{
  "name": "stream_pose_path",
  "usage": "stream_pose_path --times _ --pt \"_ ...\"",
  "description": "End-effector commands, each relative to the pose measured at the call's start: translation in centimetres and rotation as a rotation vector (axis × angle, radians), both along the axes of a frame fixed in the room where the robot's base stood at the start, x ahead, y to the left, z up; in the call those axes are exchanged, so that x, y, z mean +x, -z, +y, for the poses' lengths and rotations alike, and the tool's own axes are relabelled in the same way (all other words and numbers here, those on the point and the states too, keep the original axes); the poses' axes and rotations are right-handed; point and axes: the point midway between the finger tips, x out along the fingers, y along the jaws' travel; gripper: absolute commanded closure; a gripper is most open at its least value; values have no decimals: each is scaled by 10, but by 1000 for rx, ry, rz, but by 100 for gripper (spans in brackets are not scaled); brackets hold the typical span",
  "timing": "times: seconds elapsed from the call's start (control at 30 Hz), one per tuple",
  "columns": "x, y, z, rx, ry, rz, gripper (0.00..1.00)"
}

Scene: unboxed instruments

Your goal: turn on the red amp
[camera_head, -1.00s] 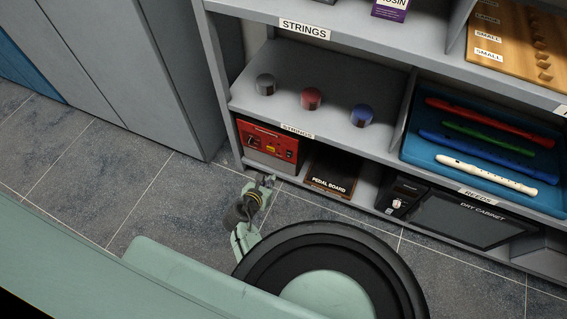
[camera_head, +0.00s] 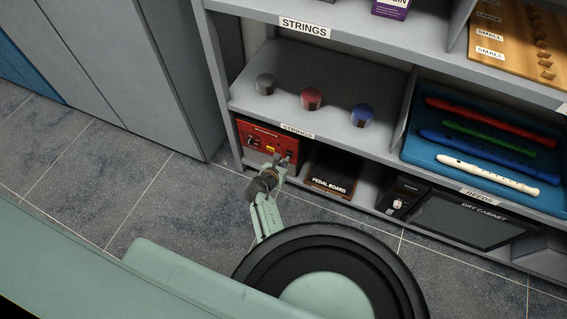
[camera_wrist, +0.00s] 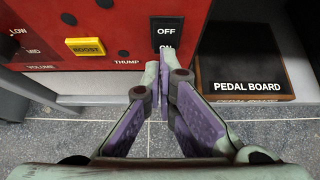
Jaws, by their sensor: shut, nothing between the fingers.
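The red amp (camera_head: 258,140) stands on the bottom shelf at the left, and its red front fills the upper left of the wrist view (camera_wrist: 60,50). A black switch (camera_wrist: 167,32) marked OFF above and ON below sits at the right of its front. My gripper (camera_wrist: 160,70) is shut and empty, with its tips right in front of the lower part of the switch, partly covering the ON label. I cannot tell whether the tips touch it. In the head view my gripper (camera_head: 280,160) is at the amp's lower right front.
A yellow BOOST button (camera_wrist: 86,47) is left of the switch. A dark pedal board (camera_head: 333,170) lies just right of the amp. A shelf with several coloured knobs (camera_head: 312,98) is above. Grey tiled floor (camera_head: 190,200) is open in front.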

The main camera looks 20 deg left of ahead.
Motion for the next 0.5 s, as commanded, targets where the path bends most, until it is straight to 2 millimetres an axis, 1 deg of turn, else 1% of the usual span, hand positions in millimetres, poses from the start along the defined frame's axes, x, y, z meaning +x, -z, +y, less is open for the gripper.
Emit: stream_pose_path --times 0.2,0.33,0.5 --pt "0 0 0 0 0 0 100" --pt "7 2 -1 -1 0 0 100" --pt "6 2 0 0 0 -1 100"
